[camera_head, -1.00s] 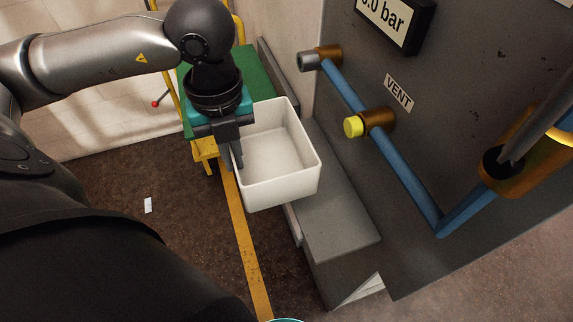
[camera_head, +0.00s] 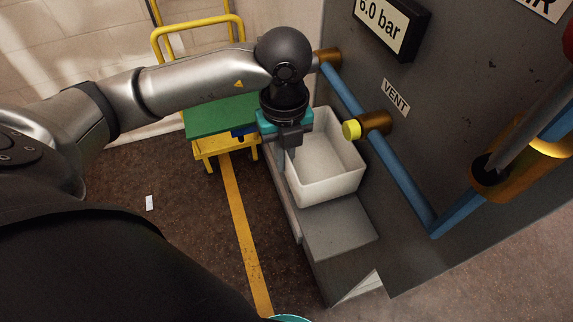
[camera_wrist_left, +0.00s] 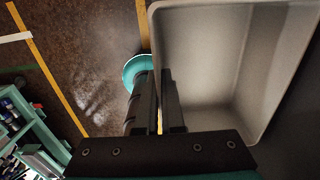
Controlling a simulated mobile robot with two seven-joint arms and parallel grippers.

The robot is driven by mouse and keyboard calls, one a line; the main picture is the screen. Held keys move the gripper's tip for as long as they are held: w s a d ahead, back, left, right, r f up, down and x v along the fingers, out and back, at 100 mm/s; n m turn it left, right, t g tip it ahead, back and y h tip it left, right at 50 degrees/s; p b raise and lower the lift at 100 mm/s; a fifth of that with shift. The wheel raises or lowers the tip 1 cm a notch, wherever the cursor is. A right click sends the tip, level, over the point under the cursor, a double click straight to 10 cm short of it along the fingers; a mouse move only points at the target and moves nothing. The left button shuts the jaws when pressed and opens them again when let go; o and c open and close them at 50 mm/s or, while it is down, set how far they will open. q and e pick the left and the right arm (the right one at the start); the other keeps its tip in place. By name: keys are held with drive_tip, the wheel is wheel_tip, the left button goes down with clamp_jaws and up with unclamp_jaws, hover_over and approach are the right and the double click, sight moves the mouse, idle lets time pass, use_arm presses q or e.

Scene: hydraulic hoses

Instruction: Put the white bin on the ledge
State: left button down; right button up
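The white bin (camera_head: 330,165) is upright and empty over the far part of the grey ledge (camera_head: 340,238), against the dark panel side. I cannot tell whether its base touches the ledge or hangs just above it. My left gripper (camera_head: 286,165) points down at the bin's left wall, its fingers on either side of that wall. The left wrist view shows the fingers (camera_wrist_left: 156,105) close together at the rim of the bin (camera_wrist_left: 225,70). My right gripper is not in view.
A dark panel (camera_head: 440,120) with a blue pipe (camera_head: 400,165) and a yellow-capped VENT fitting (camera_head: 352,130) rises close right of the bin. A green-topped yellow cart (camera_head: 215,118) stands behind left. The ledge's near part is bare.

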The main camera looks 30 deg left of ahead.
use_arm(q)
drive_tip(key=shift+w+d+f, duration=0.1)
drive_tip(key=shift+w+f, duration=0.05)
drive_tip(key=shift+f, duration=1.3)
drive_tip(key=shift+f, duration=0.1)
drive_tip(key=c, duration=1)
unclamp_jaws()
drive_tip(key=shift+c, duration=0.2)
wheel_tip(320, 180, up, 12)
drive_tip(key=p, duration=0.1)
